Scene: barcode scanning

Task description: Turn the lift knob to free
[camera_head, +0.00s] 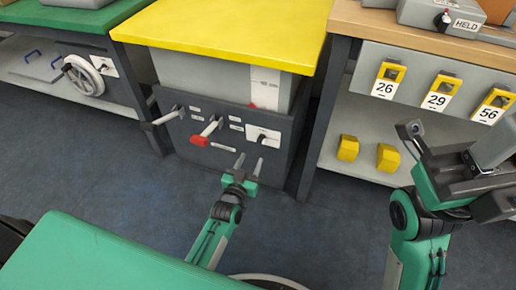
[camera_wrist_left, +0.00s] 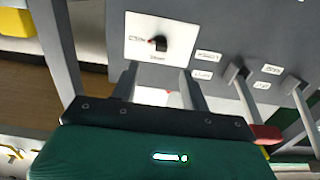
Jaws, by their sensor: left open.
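The lift knob is a small black knob (camera_head: 262,137) on a white plate, at the right of the grey panel under the yellow-topped table. In the left wrist view the knob (camera_wrist_left: 159,43) shows a red mark on its left side; its plate lettering is too small to read. My left gripper (camera_head: 249,163) is open and empty, just below and in front of the knob, apart from it. In the left wrist view its fingers (camera_wrist_left: 159,77) point up toward the plate. My right arm is at the right edge; its finger state is unclear.
Left of the knob, a red-ended lever (camera_head: 207,132) and a grey-handled lever (camera_head: 168,115) stick out from the panel. The yellow tabletop (camera_head: 230,30) overhangs it. A green bench with a handwheel (camera_head: 84,75) stands left. A shelf bench with numbered yellow tags (camera_head: 438,92) stands right.

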